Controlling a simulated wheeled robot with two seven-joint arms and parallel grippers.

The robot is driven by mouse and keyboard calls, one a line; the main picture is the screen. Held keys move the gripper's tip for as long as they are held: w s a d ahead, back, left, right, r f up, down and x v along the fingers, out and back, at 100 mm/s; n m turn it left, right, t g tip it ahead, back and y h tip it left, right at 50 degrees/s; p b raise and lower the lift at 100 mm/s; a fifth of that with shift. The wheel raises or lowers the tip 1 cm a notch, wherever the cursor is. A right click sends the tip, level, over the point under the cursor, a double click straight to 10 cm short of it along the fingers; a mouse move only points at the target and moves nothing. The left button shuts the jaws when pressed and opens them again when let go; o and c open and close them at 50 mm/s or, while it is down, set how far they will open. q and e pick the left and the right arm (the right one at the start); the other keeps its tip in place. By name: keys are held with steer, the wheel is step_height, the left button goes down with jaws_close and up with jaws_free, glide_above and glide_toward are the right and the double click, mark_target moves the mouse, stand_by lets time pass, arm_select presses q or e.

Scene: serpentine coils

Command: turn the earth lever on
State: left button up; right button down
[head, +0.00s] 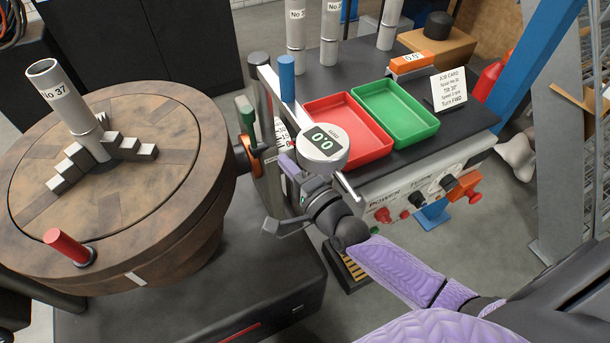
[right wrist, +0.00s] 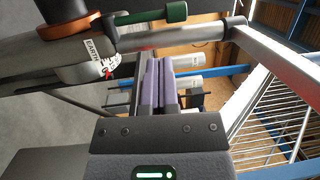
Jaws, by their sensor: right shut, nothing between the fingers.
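The earth lever has a green grip (head: 245,112), seen in the head view beside the right edge of the round wooden table. In the right wrist view its green grip (right wrist: 150,15) lies across the top, and a white plate marked EARTH (right wrist: 97,62) with red marks sits below and left of it. My right gripper (head: 287,163) is shut and empty, its purple fingers close to the lever's plate in the head view. In the right wrist view the fingers (right wrist: 160,62) point up, below the grip, with a visible gap. My left gripper is not in view.
A round wooden table (head: 190,130) carries a grey cylinder (head: 68,100) and stepped blocks. A black bench holds a red tray (head: 347,150) and a green tray (head: 400,115). A power panel (head: 420,190) faces front.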

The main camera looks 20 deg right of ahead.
steer(key=s+d+f+n+g+h, duration=0.15)
steer(key=s+f+n+g, duration=0.35)
steer(key=s+f, duration=0.55)
steer(key=s+d+f+n+g+h, duration=0.15)
steer(key=s+f+n+g, duration=0.45)
steer(key=f, duration=0.8)
steer(key=s+f+n+g, duration=0.3)
steer(key=s+f, duration=0.1)
steer(key=s, duration=0.7)
steer(key=s+f+n+g+h, duration=0.1)
steer(key=s+f+n+g, duration=0.3)
steer(key=s, duration=0.7)
steer(key=shift+s+d+f, duration=0.15)
steer(key=shift+d+f, duration=0.25)
steer(key=shift+f, duration=0.3)
